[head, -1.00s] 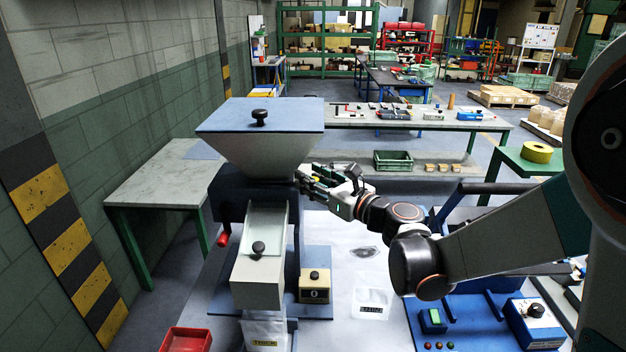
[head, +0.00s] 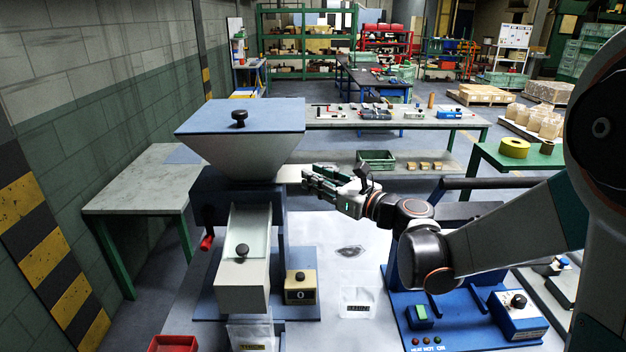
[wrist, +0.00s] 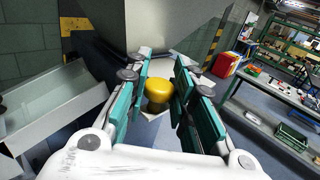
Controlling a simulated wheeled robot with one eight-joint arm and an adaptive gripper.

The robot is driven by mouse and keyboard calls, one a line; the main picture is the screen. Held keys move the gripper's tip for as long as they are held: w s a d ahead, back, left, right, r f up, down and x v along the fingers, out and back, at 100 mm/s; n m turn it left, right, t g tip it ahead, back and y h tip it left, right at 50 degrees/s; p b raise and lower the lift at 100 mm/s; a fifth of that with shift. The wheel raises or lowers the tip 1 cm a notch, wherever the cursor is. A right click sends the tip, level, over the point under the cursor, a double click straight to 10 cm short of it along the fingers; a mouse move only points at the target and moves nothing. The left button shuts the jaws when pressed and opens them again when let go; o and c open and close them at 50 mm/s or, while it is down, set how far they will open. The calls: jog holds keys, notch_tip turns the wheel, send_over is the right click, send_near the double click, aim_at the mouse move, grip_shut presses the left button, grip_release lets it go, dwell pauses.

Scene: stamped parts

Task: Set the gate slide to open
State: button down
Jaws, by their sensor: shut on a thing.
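The hopper (head: 240,150) stands on the machine at left, with a blue lid and a black knob. The gate slide (head: 290,173) is a pale plate sticking out of the right side of the machine under the hopper. Its yellow knob (wrist: 158,89) shows between my fingers in the wrist view. My gripper (head: 308,176) is shut on this knob, to the right of the hopper. The fingers hide the knob in the head view, and the slide's inner part is hidden inside the machine.
A chute (head: 247,240) with a black knob slopes down in front. A red-handled lever (head: 207,243) is on the machine's left. A beige box (head: 300,288) marked 0 stands at its base.

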jog(key=c, duration=1.4)
grip_release()
jog(key=shift+s+d, duration=0.1)
jog(key=shift+d, duration=0.2)
jog(key=v, duration=1.1)
jog(key=shift+s+d, duration=0.2)
jog(key=shift+s, duration=0.1)
